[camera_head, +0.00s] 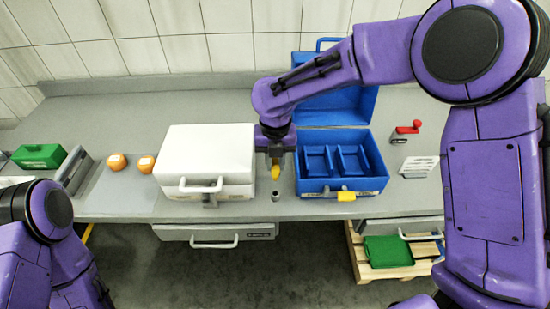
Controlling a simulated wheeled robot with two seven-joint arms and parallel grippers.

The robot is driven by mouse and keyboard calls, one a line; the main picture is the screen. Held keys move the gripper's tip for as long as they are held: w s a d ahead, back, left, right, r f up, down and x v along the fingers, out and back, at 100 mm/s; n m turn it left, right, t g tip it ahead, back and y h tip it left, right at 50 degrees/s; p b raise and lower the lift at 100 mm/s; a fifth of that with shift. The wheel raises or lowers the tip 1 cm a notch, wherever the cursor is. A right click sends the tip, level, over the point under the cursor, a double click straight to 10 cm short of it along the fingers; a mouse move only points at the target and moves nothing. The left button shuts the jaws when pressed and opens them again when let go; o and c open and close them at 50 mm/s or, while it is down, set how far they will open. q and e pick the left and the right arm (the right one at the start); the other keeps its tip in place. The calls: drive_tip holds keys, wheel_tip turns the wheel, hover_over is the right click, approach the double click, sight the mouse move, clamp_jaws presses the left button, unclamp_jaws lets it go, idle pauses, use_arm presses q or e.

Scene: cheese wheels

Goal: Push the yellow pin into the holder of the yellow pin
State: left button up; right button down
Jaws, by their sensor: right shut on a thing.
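My right gripper (275,160) points down between the white case and the blue case. It is shut on the yellow pin (275,173), which hangs upright below the fingers. A small grey cylinder (275,196), which looks like the pin's holder, stands on the worktop near the front edge, just below the pin in the picture. The pin looks apart from it; the exact height gap is hard to tell. My left arm shows at the lower left, but its gripper is out of view.
The closed white case (205,150) is close on the left. The open blue case (340,184), with a yellow piece (346,196) at its front, is close on the right. Two orange round things (117,161) lie left; a red-handled tool (407,130) lies right.

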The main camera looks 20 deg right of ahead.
sight(275, 163)
wheel_tip(275, 163, down, 4)
drive_tip(key=shift+r+b, duration=0.1)
drive_tip(key=shift+b, duration=1.15)
drive_tip(key=shift+f+b, duration=0.35)
drive_tip(key=shift+f, duration=0.5)
drive_tip(key=shift+p, duration=0.45)
drive_tip(key=shift+p, duration=0.4)
